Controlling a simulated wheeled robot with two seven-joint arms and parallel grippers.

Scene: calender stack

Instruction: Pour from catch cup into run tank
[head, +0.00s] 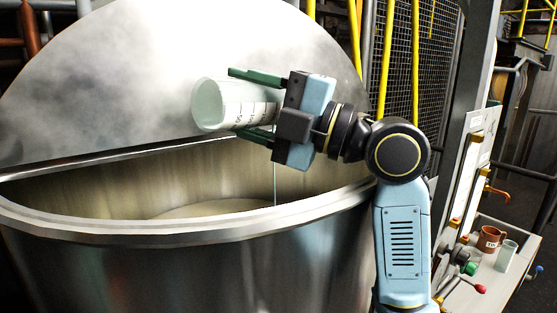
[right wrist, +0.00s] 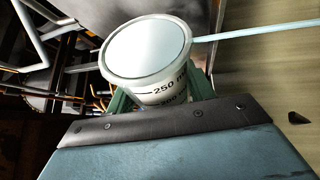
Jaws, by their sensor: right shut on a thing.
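The catch cup (head: 222,104), a translucent white cup with dark volume marks, lies tipped nearly on its side above the run tank's opening. My right gripper (head: 256,105) is shut around it with green fingers. In the right wrist view the cup (right wrist: 160,90) shows a round end and a 250 ml mark. A thin pale stream (right wrist: 255,31) runs from its rim there. In the head view the stream (head: 275,185) falls below the gripper into the run tank (head: 190,235), a large steel vessel. Pale liquid (head: 215,209) shows inside. My left gripper is out of view.
A large round steel lid (head: 150,75) stands raised behind the tank opening. At the right, a bench holds a brown mug (head: 490,239), a clear glass (head: 507,256) and valves with coloured knobs. Yellow pipes and a mesh guard stand behind.

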